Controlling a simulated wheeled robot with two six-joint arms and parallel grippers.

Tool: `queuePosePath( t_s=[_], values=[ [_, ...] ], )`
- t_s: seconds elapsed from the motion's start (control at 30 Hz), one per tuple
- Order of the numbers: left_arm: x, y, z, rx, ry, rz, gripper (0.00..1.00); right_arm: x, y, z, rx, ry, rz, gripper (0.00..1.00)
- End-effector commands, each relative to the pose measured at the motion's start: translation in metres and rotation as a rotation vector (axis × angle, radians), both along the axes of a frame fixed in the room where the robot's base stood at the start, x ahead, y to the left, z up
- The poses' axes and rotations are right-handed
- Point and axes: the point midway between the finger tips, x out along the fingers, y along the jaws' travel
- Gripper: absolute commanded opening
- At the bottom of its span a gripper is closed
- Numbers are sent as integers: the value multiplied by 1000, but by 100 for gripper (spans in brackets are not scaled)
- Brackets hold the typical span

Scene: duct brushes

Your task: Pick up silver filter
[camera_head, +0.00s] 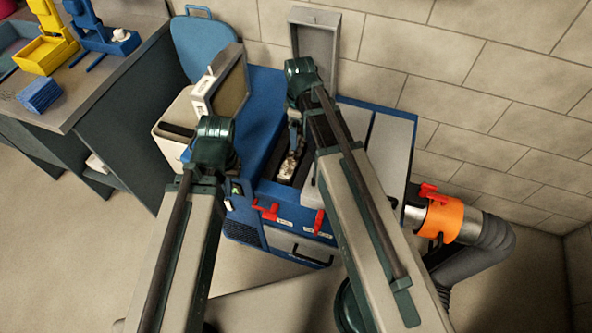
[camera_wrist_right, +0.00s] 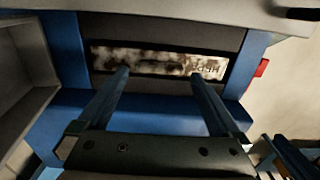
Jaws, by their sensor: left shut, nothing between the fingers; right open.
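The silver filter (camera_wrist_right: 160,62), a grimy pale strip with lettering at its right end, sits in a dark slot of the blue machine (camera_wrist_right: 66,50). In the head view it is the small stained piece (camera_head: 289,166) in the open bay. My right gripper (camera_wrist_right: 158,76) is open and empty, with its fingertips over the filter's near edge, one towards each end. I cannot tell whether they touch it. In the head view my right arm partly covers the bay. My left gripper (camera_head: 232,160) is shut beside the machine's left part; its wrist mostly hides its fingers.
A raised grey lid (camera_head: 318,48) stands behind the bay. A framed panel (camera_head: 226,86) is above a cream bin (camera_head: 168,150) at the left. Red latches (camera_head: 266,210) are on the machine's front. An orange-collared duct (camera_head: 440,218) is at right, and a workbench (camera_head: 95,85) at far left.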

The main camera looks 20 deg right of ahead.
Motion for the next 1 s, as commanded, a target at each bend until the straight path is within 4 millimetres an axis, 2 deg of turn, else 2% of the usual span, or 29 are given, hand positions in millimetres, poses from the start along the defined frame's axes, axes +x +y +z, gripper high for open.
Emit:
queuePosePath(
  t_s=[0.27, 0.7, 0.97, 1.0],
  values=[
    [0, 0, -6, 0, 0, 0, 0, 0, 1, -6, 0, 0, 0, 100],
    [0, 0, -53, 0, 0, -1, 0, 2, 5, -53, 0, 0, 0, 100],
    [0, 0, -52, 0, 0, -1, 0, 2, 5, -52, 0, 0, 0, 100],
    [0, 0, -52, 0, 0, -1, 0, 2, 5, -52, 0, 0, 0, 96]
  ],
)
